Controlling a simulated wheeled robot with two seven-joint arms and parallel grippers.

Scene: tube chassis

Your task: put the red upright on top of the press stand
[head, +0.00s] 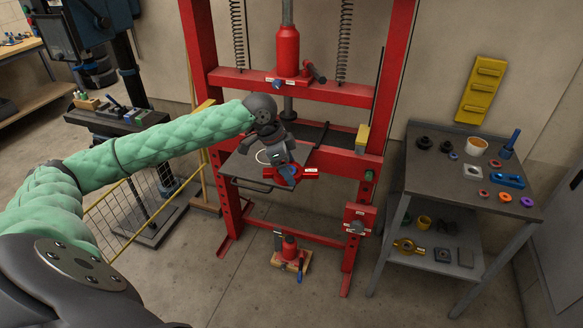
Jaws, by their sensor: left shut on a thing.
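My left gripper (284,172) reaches in from the left, pointing down over the grey plate of the press stand. It is shut on a red piece (309,172) with a small white label, which I take to be the red upright. Its ends show on both sides of the fingers; the middle is hidden by them. The press stand (388,85) is a tall red frame with a dark grey plate (245,172) across it. The piece is at the plate's front right edge; I cannot tell whether it touches. My right gripper is not in view.
A red jack (287,50) and springs hang above the plate. A yellow block (362,138) is at the plate's right. A grey side table (440,180) with several small parts is at right. A drill press (120,60) stands at left.

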